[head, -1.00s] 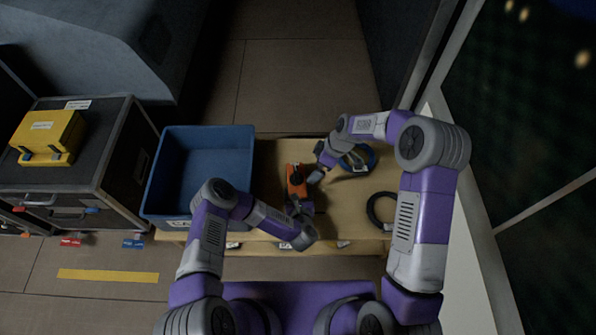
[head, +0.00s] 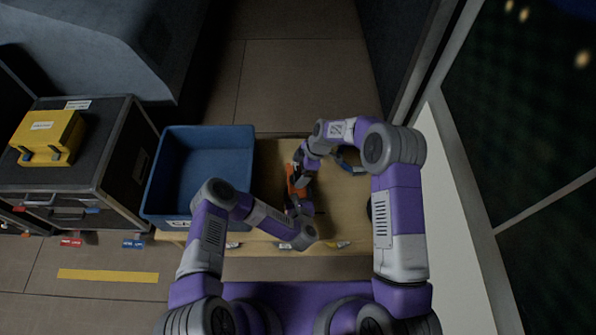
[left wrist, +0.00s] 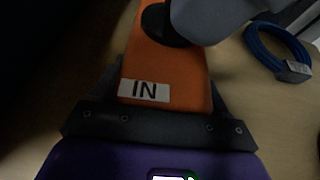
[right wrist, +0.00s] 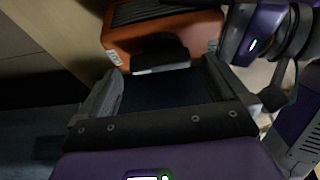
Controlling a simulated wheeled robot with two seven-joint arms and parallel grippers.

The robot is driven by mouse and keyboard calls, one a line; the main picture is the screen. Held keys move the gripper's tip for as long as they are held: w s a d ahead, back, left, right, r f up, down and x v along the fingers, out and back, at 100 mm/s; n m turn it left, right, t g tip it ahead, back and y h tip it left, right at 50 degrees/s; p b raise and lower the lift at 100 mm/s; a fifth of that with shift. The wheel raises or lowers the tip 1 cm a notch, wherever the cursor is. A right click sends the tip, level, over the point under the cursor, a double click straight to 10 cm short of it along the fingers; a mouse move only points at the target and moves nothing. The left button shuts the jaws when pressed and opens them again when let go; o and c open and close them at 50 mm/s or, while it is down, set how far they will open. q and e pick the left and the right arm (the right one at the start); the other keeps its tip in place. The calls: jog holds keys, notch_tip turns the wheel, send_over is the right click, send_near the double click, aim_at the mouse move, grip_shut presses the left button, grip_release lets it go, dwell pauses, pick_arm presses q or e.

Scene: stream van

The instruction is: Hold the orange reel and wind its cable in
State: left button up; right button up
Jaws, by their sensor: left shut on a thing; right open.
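The orange reel (head: 291,180) stands on the wooden table, partly hidden by my arms in the head view. In the left wrist view the reel (left wrist: 165,75) carries a white "IN" label and a dark round knob or hub (left wrist: 158,22). My left gripper (head: 297,208) is shut on the reel's near end. My right gripper (head: 300,172) is open, close over the reel. In the right wrist view the reel (right wrist: 150,32) lies just beyond the open fingers, with a dark crank-like part (right wrist: 160,55) in front of them.
A blue cable coil (head: 350,160) lies on the table (head: 270,155) behind my right arm. It also shows in the left wrist view (left wrist: 275,50). A blue bin (head: 205,130) stands at left. A yellow case (head: 48,137) sits on a black flight case (head: 100,170).

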jog(key=shift+x, duration=0.8)
jog(key=shift+c, duration=0.5)
jog(key=c, duration=0.9)
